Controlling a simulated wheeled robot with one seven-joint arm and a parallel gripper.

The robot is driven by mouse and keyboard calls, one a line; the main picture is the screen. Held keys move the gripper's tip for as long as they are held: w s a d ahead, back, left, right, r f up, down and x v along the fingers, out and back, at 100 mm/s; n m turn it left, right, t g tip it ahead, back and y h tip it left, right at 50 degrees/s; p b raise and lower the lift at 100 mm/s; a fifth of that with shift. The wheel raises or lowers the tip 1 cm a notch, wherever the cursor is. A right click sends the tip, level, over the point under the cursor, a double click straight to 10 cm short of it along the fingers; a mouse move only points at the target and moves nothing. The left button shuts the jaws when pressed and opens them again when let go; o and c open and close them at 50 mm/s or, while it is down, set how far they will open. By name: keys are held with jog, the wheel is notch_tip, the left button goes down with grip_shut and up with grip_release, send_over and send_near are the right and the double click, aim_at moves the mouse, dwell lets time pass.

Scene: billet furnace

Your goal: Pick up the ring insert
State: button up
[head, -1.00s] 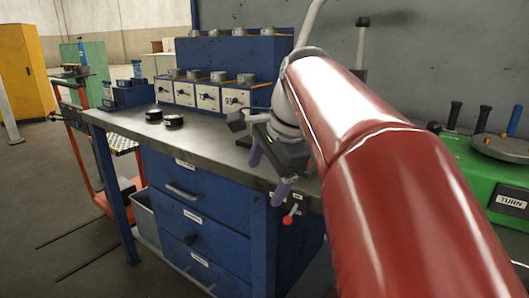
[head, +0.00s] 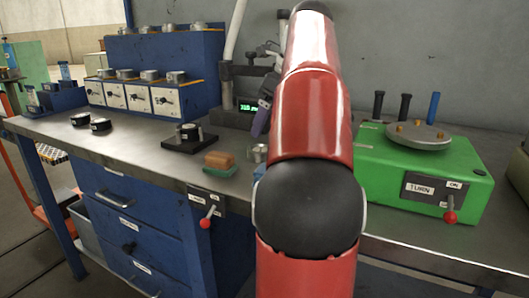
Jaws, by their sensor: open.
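I cannot tell for sure which piece is the ring insert. Several silver ring-shaped pieces (head: 150,76) sit on the blue stepped rack (head: 200,52) at the back left. Two dark round pieces with pale tops (head: 101,125) lie on the bench in front of it. A round dark piece (head: 190,131) sits on a black square base nearer the middle. A small silver cylinder (head: 257,153) stands beside my arm. My gripper (head: 264,117) is mostly hidden behind my red arm; one purple finger shows, hanging above the bench. It is open, and I see nothing held in it.
A brown and green block (head: 219,163) lies near the bench's front edge. A device with a green display (head: 247,107) stands behind my gripper. A green machine (head: 425,170) with a round plate and a TURN label stands on the right. The left front of the bench (head: 120,155) is clear.

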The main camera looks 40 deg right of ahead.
aim_at(260, 147)
jog(key=x, duration=0.1)
jog(key=b+x, duration=0.1)
jog(key=x, duration=0.3)
jog(key=shift+s+a+f+b, duration=0.2)
jog(key=shift+s+a+b, duration=0.05)
jog(key=shift+s+b, duration=0.1)
jog(key=shift+w+f, duration=0.25)
jog(key=shift+f, duration=0.2)
jog(key=c, duration=1.3)
jog(key=shift+c, duration=0.5)
jog(key=shift+r, duration=0.2)
